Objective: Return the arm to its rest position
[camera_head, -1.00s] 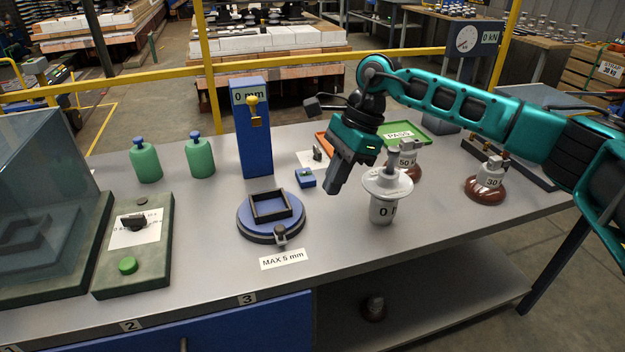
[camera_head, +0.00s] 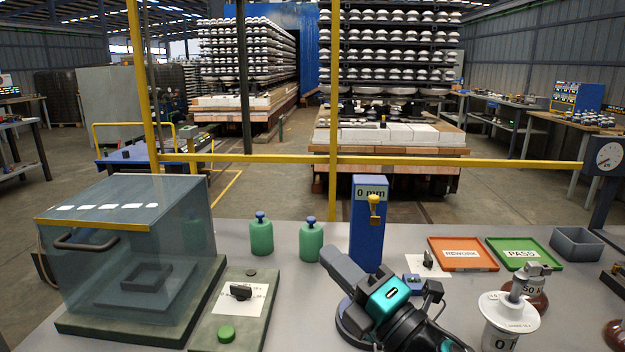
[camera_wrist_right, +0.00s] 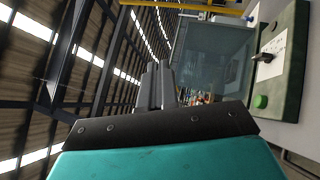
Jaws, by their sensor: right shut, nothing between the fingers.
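My right gripper (camera_head: 342,268) is in the lower middle of the head view, its dark fingers pointing up and left above the table. Its fingers (camera_wrist_right: 157,86) lie together in the right wrist view, with nothing between them. The teal wrist hides most of the round blue turntable (camera_head: 352,322) behind it. The right arm runs out of the bottom of the head view. My left gripper is not in view.
A clear-walled box (camera_head: 135,250) and a green control panel (camera_head: 235,305) stand at the left. Behind are two green bottles (camera_head: 261,235) and a blue gauge post (camera_head: 368,230). A white insulator (camera_head: 505,322), a rework tray (camera_head: 462,254) and a pass tray (camera_head: 525,253) are at the right.

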